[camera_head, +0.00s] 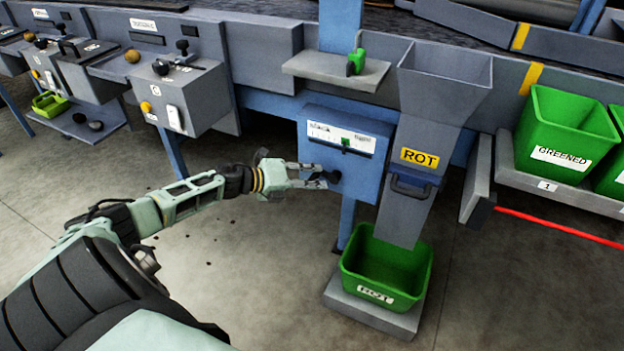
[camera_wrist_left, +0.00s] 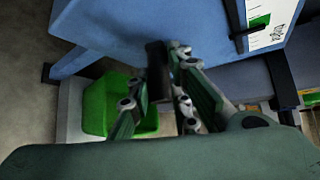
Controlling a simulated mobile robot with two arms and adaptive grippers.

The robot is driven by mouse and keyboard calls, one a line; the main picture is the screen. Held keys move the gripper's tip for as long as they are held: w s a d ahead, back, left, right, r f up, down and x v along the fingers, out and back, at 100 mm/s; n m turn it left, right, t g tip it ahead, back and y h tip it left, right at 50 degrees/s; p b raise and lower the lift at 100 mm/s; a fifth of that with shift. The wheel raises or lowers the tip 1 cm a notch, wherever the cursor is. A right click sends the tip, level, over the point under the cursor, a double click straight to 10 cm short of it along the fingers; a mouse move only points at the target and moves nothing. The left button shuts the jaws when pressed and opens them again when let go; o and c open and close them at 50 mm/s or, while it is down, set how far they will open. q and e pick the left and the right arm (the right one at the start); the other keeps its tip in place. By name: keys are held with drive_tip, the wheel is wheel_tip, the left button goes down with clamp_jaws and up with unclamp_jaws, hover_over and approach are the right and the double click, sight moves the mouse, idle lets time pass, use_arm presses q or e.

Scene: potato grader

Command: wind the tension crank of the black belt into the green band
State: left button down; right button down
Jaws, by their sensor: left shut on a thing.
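A blue tension box (camera_head: 369,177) stands on a blue post in the middle of the head view. Its white gauge (camera_head: 325,132) has a small green band (camera_head: 346,141). The gauge also shows at the upper right of the left wrist view (camera_wrist_left: 282,22), with a dark pointer (camera_wrist_left: 257,33) at the green patch; its exact reading is too small to tell. My left gripper (camera_head: 324,177) is at the lower front of the box, shut on the black crank handle (camera_head: 334,177). In the left wrist view the dark handle (camera_wrist_left: 156,68) sits between the fingers (camera_wrist_left: 160,88), partly hidden.
A grey chute marked ROT (camera_head: 445,90) is right of the box, with a green ROT bin (camera_head: 376,292) below. A grey shelf with a green object (camera_head: 357,60) is above. Green GREENED bins (camera_head: 566,135) stand at the right.

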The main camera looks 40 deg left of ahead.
use_arm(q)
drive_tip(key=c, duration=1.6)
unclamp_jaws()
drive_tip(key=shift+d+r, duration=0.1)
drive_tip(key=shift+s, duration=0.15)
drive_tip(key=shift+v, duration=5.8)
drive_tip(key=shift+r, duration=0.1)
